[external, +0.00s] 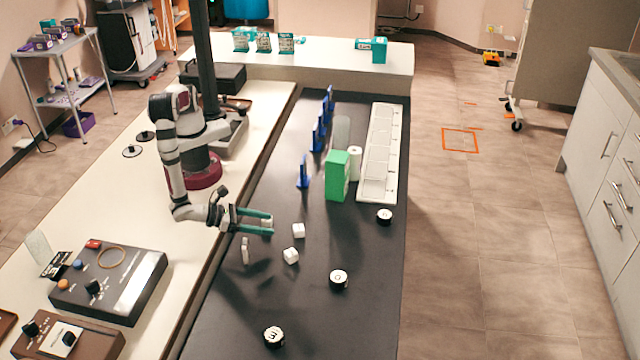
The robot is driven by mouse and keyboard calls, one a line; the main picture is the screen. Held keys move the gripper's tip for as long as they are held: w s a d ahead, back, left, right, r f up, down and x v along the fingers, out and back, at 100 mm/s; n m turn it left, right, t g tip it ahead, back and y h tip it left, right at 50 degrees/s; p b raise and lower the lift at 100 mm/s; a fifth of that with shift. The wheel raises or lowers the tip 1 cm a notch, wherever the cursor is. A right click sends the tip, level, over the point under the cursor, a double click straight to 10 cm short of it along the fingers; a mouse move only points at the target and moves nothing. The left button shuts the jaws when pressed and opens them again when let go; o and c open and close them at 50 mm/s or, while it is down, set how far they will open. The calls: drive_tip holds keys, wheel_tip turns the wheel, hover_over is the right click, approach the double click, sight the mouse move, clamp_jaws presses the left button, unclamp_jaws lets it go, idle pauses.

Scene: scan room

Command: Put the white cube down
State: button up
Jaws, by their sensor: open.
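Several small white blocks are on the black table top (330,310). One white cube (298,230) lies just right of my gripper's fingertips, and another white cube (291,256) lies a little nearer the camera. A thin upright white piece (245,250) stands below the fingers in the picture. My gripper (270,225) has two teal fingers pointing right, spread apart with nothing visible between them. I cannot tell which cube is the task's, nor the exact height of the fingers over the table.
A green box (337,175), a white cylinder (354,163) and blue upright pieces (304,172) stand behind the cubes. A white rack (380,150) lies along the right edge. A control box (108,283) sits on the left bench.

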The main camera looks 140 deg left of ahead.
drive_tip(key=shift+s+d+r, duration=0.2)
drive_tip(key=shift+d, duration=0.25)
drive_tip(key=shift+s+r, duration=0.1)
drive_tip(key=shift+r, duration=0.25)
drive_tip(key=s+a+r+n+g+h, duration=0.2)
drive_tip(key=s+a+r+n+g, duration=0.1)
drive_tip(key=s+r+n, duration=0.4)
drive_tip(key=s+a+r+n+g+h, duration=0.15)
drive_tip(key=s+r+n+g, duration=0.3)
drive_tip(key=r, duration=0.45)
drive_tip(key=s+d+r+n+t+h, duration=0.1)
drive_tip(key=s+d+n+h, duration=0.1)
drive_tip(key=s, duration=0.4)
drive_tip(key=s+d+r+n+t+h, duration=0.1)
drive_tip(key=s+d+r+n+h, duration=0.1)
drive_tip(key=s+h, duration=0.3)
drive_tip(key=shift+s+d+n, duration=0.55)
drive_tip(key=shift+s+n, duration=0.15)
drive_tip(key=shift+n, duration=0.05)
